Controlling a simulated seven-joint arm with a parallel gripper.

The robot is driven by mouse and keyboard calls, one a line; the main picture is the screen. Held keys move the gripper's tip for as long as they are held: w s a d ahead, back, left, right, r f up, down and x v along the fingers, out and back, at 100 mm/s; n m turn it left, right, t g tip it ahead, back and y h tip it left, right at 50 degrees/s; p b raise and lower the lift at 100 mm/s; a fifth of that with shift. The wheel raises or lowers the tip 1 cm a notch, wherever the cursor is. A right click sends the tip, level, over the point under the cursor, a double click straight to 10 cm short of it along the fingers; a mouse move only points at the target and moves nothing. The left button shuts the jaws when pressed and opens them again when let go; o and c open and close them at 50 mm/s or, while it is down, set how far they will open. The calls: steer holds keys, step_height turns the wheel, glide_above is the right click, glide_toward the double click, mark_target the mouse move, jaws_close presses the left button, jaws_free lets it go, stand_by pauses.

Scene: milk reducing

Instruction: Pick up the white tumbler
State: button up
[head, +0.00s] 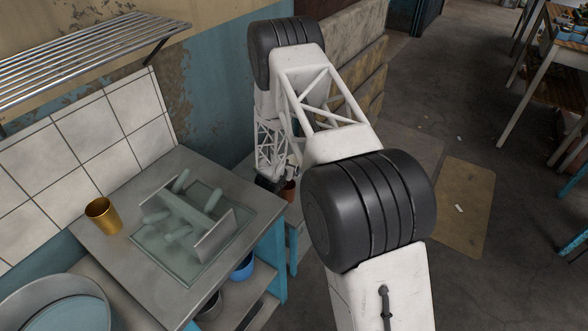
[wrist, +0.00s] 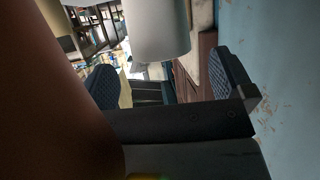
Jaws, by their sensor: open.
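The white tumbler (wrist: 162,30) shows at the top of the wrist view as a pale, smooth cylinder, cut off by the frame edge. It appears between and just beyond the fingertips of my gripper (wrist: 164,65). The two dark, textured fingers are spread apart, with a gap on both sides of the tumbler and no visible grip on it. In the head view, my gripper (head: 268,183) is small and partly hidden by my arm, beyond the counter's right edge. I cannot make out the tumbler clearly there.
A reddish-brown cup (head: 289,191) stands close to my gripper; a large brown surface (wrist: 55,90) fills the wrist view's left side. The metal counter (head: 105,250) holds a brass cup (head: 103,215) and a glass tray (head: 185,270) with a rack. A blue wall (wrist: 290,80) is at right.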

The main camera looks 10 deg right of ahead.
mark_target(293, 162)
steer(key=shift+x, duration=2.55)
steer(key=shift+c, duration=0.2)
steer(key=c, duration=1)
